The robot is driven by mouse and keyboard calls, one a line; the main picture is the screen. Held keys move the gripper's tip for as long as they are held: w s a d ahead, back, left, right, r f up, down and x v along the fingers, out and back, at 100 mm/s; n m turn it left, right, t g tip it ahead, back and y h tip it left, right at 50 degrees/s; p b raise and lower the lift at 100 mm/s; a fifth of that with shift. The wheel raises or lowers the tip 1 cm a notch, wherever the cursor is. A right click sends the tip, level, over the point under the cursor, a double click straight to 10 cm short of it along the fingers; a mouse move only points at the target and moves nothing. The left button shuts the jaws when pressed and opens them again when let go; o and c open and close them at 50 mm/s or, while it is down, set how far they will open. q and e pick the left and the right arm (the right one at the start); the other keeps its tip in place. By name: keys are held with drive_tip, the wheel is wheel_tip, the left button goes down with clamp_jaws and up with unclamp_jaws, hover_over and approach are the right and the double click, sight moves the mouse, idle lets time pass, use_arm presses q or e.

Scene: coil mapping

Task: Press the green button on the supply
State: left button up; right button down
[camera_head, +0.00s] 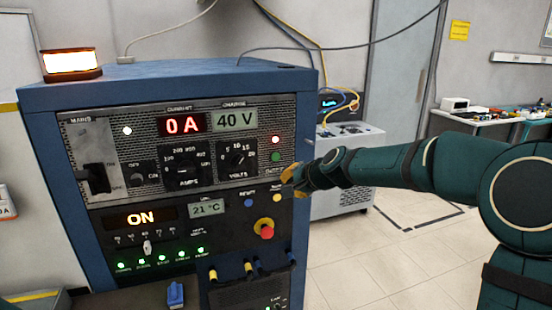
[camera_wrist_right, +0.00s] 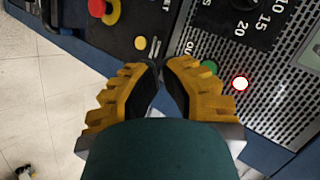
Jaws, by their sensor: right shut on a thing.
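The supply (camera_head: 150,77) is a blue cabinet with a perforated front panel. The green button (camera_head: 276,156) sits on the panel's right side, below a lit red lamp (camera_head: 276,139). In the right wrist view the green button (camera_wrist_right: 209,67) is beside the right-hand finger, which partly covers it; the lit lamp (camera_wrist_right: 240,83) is farther right. My right gripper (camera_head: 291,176) is at the panel's right edge, below the green button. Its yellow-and-black fingers (camera_wrist_right: 160,66) come together at the tips; what is between them cannot be made out. My left gripper is out of view.
A red emergency stop (camera_head: 266,230) on a yellow ring and a yellow button (camera_head: 277,198) lie below the gripper. Cables plug in near the bottom. A grey unit (camera_head: 345,175) stands behind my right arm. Open floor (camera_head: 400,255) lies to the right.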

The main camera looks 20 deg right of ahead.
drive_tip(key=shift+r, duration=0.2)
drive_tip(key=p, duration=0.4)
approach(272, 169)
wheel_tip(272, 169, down, 3)
drive_tip(key=w+a, duration=0.1)
drive_tip(key=w, duration=0.1)
drive_tip(key=shift+w+a+p, duration=0.15)
drive_tip(key=shift+w+p, duration=0.4)
drive_tip(key=shift+w, duration=0.05)
drive_tip(key=shift+w, duration=0.15)
idle(0.9)
drive_tip(key=shift+w, duration=0.3)
